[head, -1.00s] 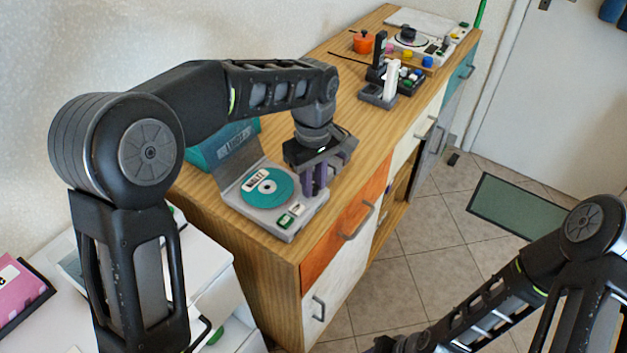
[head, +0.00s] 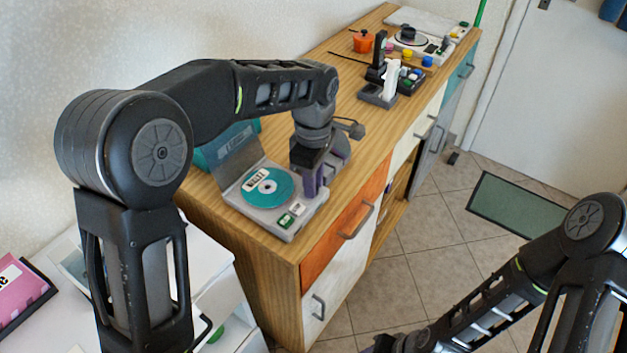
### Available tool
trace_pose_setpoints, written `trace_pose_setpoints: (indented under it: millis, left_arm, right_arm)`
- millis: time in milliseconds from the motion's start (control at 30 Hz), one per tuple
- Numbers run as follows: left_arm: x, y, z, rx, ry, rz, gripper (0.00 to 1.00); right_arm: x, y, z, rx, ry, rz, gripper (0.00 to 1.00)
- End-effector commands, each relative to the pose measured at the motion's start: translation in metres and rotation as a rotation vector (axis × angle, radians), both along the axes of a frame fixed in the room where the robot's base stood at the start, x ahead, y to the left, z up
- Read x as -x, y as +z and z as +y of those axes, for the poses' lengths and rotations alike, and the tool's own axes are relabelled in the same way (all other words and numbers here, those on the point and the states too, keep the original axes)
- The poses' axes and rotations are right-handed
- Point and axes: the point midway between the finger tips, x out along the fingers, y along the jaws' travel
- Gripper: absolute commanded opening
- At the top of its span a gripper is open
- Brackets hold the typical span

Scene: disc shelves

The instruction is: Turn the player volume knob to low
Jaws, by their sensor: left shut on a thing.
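The player (head: 285,213) is a grey box with its lid (head: 237,163) raised, near the front end of the wooden counter. A teal disc (head: 282,188) with a white label lies in it. A green button and a white button sit at its front corner. My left gripper (head: 315,184) points down at the player's right side, its purple fingers low over the top. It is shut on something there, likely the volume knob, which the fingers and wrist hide. My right gripper (head: 388,344) is only partly in view at the bottom edge, and its jaws cannot be made out.
A teal box (head: 245,128) stands behind the player. Further along the counter (head: 345,101) are a grey stand with a white upright piece (head: 390,80), an orange pot (head: 362,42) and a turntable (head: 410,40). Drawers with handles face the tiled floor.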

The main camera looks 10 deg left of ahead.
Motion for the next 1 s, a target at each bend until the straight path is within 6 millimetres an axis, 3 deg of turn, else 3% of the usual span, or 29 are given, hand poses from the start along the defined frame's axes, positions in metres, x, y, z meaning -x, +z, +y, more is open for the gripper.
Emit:
trace_pose_setpoints:
  millis: [167, 200, 433, 767, 1000]
  left_arm:
    - [-0.001, 0.001, 0.000, -0.001, -0.001, -0.002, 0.00]
    - [-0.001, 0.001, 0.000, -0.001, -0.001, -0.002, 0.24]
    - [0.000, 0.000, 0.000, 0.000, -0.001, -0.001, 0.43]
    - [0.000, 0.003, 0.000, 0.000, -0.002, -0.002, 0.43]
    - [-0.001, 0.034, 0.000, 0.001, -0.002, -0.005, 0.43]
  right_arm:
    - [0.000, 0.000, 0.000, 0.000, 0.000, 0.000, 0.36]
    - [0.000, 0.000, 0.000, 0.000, 0.000, 0.000, 0.36]
    - [0.000, 0.000, 0.000, 0.000, 0.000, 0.000, 0.36]
    - [0.000, 0.000, 0.000, 0.000, 0.000, 0.000, 0.36]
    - [0.000, -0.001, 0.000, 0.000, 0.000, 0.000, 0.36]
